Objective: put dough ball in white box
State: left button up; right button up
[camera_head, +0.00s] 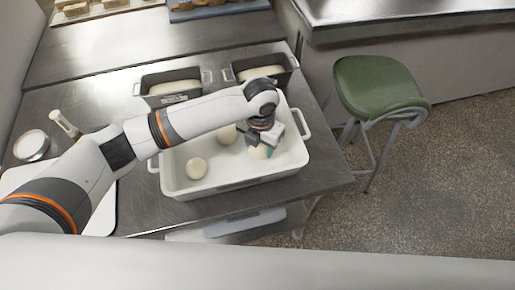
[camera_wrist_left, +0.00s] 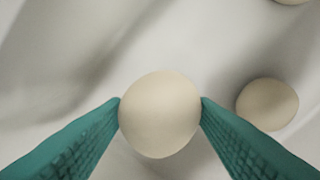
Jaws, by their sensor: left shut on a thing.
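The white box (camera_head: 236,181) stands on the metal table and has handles at its ends. My left gripper (camera_head: 262,149) is inside or just over its right part, shut on a dough ball (camera_head: 259,153). In the left wrist view the held dough ball (camera_wrist_left: 160,114) sits between the two teal fingertips. A second dough ball (camera_head: 196,168) lies in the box at the left. A third dough ball (camera_head: 227,134) lies near the middle, partly hidden by my arm. I cannot tell whether the held ball touches the box floor. My right gripper is not in view.
Two dark loaf tins with dough, a left one (camera_head: 155,101) and a right one (camera_head: 288,76), stand behind the box. A metal cup (camera_head: 31,146) and a white-handled tool (camera_head: 64,123) are at the left. A green stool (camera_head: 375,85) stands right of the table.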

aim_at(260, 152)
pick_arm(q)
notch_tip(260, 152, down, 3)
jog(key=shift+f+p, duration=0.1)
jog(key=shift+p, duration=0.25)
jog(key=shift+f, duration=0.15)
jog(key=shift+f, duration=0.15)
jog(key=o, duration=1)
jog(key=shift+r, duration=0.2)
notch_tip(260, 152, up, 12)
jog(key=shift+f+b, duration=0.1)
jog(key=shift+b, duration=0.85)
